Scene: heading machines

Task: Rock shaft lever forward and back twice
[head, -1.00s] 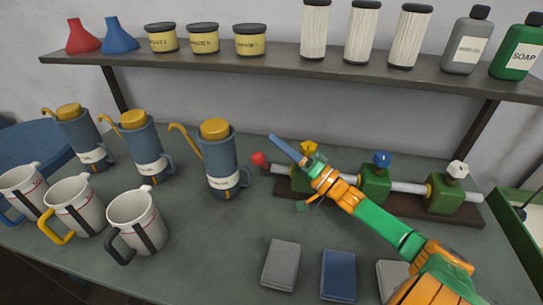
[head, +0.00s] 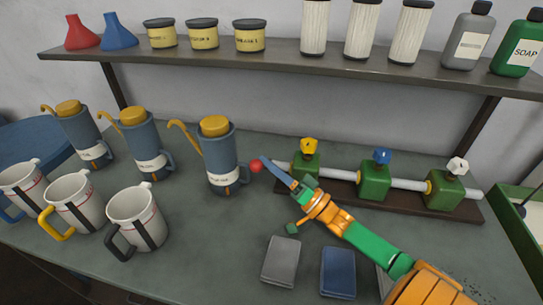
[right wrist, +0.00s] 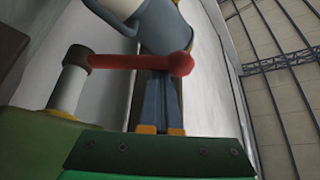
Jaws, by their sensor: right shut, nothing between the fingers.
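The shaft lever is a short red arm with a red ball (head: 255,166) at the left end of the grey shaft (head: 340,174). In the right wrist view its ball (right wrist: 181,64) and arm (right wrist: 130,62) lie across the tips of my fingers. My right gripper (head: 265,160) is shut and empty, its tips right beside the ball. The wrist view also shows its blue-grey fingers (right wrist: 167,90) together; whether they touch the lever is hard to tell. The shaft runs through green blocks (head: 373,184) with yellow, blue and white knobs. My left gripper is not in view.
A blue-grey jug (head: 220,160) with a yellow lid stands just left of the ball, close to my fingertips. White mugs (head: 137,218) stand at the front left. Grey and blue boxes (head: 338,272) lie below my right arm. A shelf (head: 300,58) spans the back.

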